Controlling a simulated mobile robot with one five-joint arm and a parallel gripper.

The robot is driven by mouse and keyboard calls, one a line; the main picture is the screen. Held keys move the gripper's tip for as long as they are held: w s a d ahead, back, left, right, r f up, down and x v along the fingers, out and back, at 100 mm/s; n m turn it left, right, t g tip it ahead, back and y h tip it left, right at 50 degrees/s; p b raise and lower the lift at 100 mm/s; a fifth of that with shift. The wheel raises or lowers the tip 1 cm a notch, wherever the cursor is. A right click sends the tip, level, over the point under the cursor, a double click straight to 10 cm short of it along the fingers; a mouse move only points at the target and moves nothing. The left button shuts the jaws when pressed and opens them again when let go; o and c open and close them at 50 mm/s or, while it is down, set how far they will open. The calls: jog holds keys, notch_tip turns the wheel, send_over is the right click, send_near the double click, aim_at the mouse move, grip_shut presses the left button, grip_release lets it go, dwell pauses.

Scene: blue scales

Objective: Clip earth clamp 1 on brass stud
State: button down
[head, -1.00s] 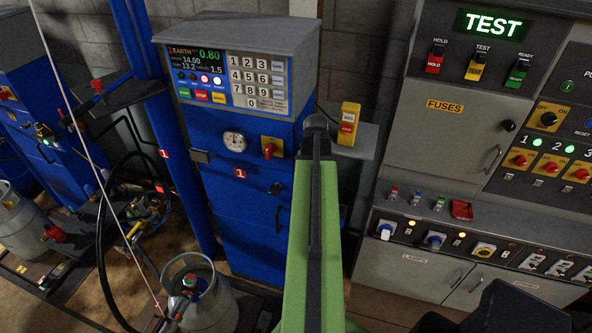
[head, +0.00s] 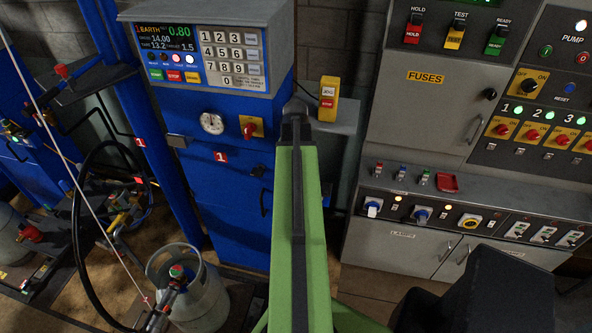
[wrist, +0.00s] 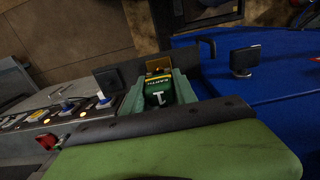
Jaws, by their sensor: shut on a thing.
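Earth clamp 1 (wrist: 158,96) is green with a yellow band lettered EARTH and a white 1. In the wrist view it sits between the green fingers of my gripper (wrist: 160,84), which is shut on it. A small brass-coloured piece (wrist: 158,66) shows just beyond the clamp; I cannot tell whether it is the stud or part of the clamp, or whether they touch. In the head view my green arm reaches up the middle and hides the clamp and fingers. I cannot make out the brass stud there.
A blue pump cabinet (head: 225,210) with keypad and gauge stands left of my arm. A grey control console (head: 420,130) fills the right. A gas cylinder (head: 200,300) stands at lower left.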

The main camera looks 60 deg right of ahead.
jog(key=shift+f+b, duration=0.5)
jog(key=shift+f, duration=0.4)
jog(key=shift+f+b, duration=0.55)
dwell(1.2)
jog(key=c, duration=0.9)
grip_release()
jog(key=shift+r, duration=0.1)
notch_tip(320, 180, up, 17)
jog(key=p, duration=1.7)
jog(key=shift+r, duration=0.1)
